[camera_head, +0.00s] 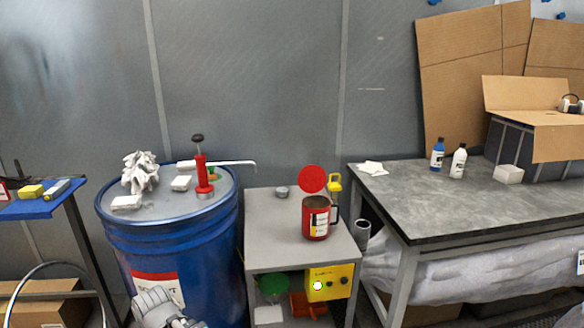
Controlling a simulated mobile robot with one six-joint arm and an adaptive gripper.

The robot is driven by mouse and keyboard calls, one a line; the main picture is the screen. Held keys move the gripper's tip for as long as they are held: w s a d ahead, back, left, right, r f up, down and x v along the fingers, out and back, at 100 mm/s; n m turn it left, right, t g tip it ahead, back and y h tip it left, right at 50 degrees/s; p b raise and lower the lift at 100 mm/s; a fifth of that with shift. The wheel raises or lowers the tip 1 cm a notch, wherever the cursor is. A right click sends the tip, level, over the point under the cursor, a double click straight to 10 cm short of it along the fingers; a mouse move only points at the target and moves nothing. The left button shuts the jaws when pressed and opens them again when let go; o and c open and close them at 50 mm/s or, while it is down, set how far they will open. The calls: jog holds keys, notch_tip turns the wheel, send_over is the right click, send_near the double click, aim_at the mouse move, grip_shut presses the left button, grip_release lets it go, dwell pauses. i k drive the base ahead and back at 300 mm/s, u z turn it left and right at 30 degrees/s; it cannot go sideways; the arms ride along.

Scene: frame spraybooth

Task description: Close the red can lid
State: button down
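The red can (315,221) stands upright on the grey cabinet top in the middle of the camera_head view. It has a dark handle on its right side and a pale label. Its round red lid (312,179) stands up above the back of the rim, so the can is open. My gripper (152,298) shows at the bottom left, in front of the blue drum, well to the left of the can and lower. It is apart from the can and lid. Its fingers are too small and partly cut off to tell whether they are open.
The grey cabinet (270,222) also bears a small grey tin (282,191) and a yellow object (335,185) close behind the can. The blue drum (180,245), with a red pump (203,178) and rags, stands left. A grey workbench (440,205) stands right.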

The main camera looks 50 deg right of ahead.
aim_at(311, 179)
jog(key=u, duration=0.25)
jog(key=k, duration=1.25)
jog(key=z, duration=0.95)
jog(key=i, duration=1)
jog(key=z, duration=0.1)
